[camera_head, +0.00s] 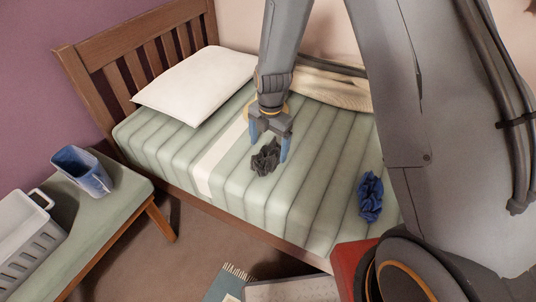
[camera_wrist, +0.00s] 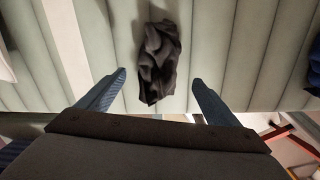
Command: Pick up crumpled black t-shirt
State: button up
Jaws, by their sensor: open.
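The crumpled black t-shirt (camera_head: 265,158) lies on the striped green bed, right of a cream band. My gripper (camera_head: 269,147) points down at it, with blue fingers apart, one on each side of the shirt in the head view. In the wrist view the black t-shirt (camera_wrist: 159,62) lies in line with the gap between the two open fingers of my gripper (camera_wrist: 158,78), mostly beyond their tips. Nothing is held. I cannot tell whether the fingers touch the mattress.
A crumpled blue cloth (camera_head: 370,196) lies to the right on the bed (camera_head: 290,205). A white pillow (camera_head: 196,85) rests by the wooden headboard (camera_head: 90,62). At left, a bench (camera_head: 112,205) holds a blue bin (camera_head: 84,171) and a grey basket (camera_head: 25,235). Bed around the shirt is clear.

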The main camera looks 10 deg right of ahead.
jog(key=shift+w+a+f+p, duration=0.1)
jog(key=shift+f+p, duration=0.1)
jog(key=shift+f, duration=1.35)
jog(key=shift+w+a+f+p, duration=0.1)
jog(key=shift+f+p, duration=0.1)
jog(key=shift+f, duration=1.35)
jog(key=c, duration=1.2)
jog(key=shift+r, duration=0.1)
